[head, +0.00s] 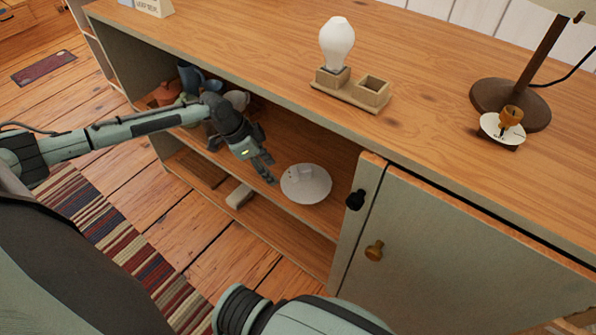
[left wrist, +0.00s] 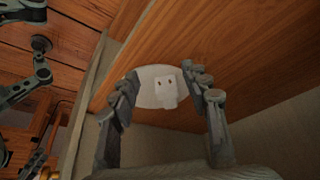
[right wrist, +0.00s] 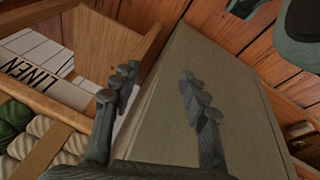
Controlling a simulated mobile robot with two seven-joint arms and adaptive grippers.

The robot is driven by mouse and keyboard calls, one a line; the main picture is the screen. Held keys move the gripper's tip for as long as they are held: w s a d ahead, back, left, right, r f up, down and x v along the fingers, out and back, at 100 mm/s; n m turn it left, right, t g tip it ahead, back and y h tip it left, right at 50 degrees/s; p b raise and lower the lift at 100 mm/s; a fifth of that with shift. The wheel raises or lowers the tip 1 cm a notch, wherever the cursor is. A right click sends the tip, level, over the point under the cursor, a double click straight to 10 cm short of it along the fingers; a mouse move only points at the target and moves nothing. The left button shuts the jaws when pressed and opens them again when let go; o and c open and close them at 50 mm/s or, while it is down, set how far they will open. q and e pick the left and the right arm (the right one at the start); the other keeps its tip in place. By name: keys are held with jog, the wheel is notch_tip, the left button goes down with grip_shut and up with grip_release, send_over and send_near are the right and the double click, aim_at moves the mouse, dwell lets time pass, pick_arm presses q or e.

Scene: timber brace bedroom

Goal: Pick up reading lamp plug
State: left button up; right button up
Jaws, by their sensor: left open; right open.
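The white plug (head: 305,175) sits on a round white disc (head: 309,192) on the shelf inside the open cabinet. In the left wrist view the plug (left wrist: 167,92) is a small white block with two dark spots, in front of the disc (left wrist: 150,99). My left gripper (head: 267,170) reaches into the open compartment, to the left of the disc and apart from it. Its fingers are open, with the plug framed between them in the left wrist view. My right gripper (right wrist: 158,82) is open and empty, beside a greyish panel.
A light bulb (head: 337,45) stands in a wooden holder on the cabinet top. A lamp base (head: 485,97) is at the right. Several vessels (head: 191,82) stand deeper left on the shelf. The cabinet door (head: 440,255) bounds the compartment on the right.

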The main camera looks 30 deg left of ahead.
aim_at(301, 169)
pick_arm(q)
jog(key=w+d, duration=0.2)
jog(key=d, duration=0.1)
jog(key=shift+w, duration=0.35)
jog(key=w+d, duration=0.2)
jog(key=d, duration=0.1)
jog(key=shift+w, duration=0.25)
jog(key=shift+x, duration=1.45)
jog(key=shift+s+a, duration=0.15)
grip_shut()
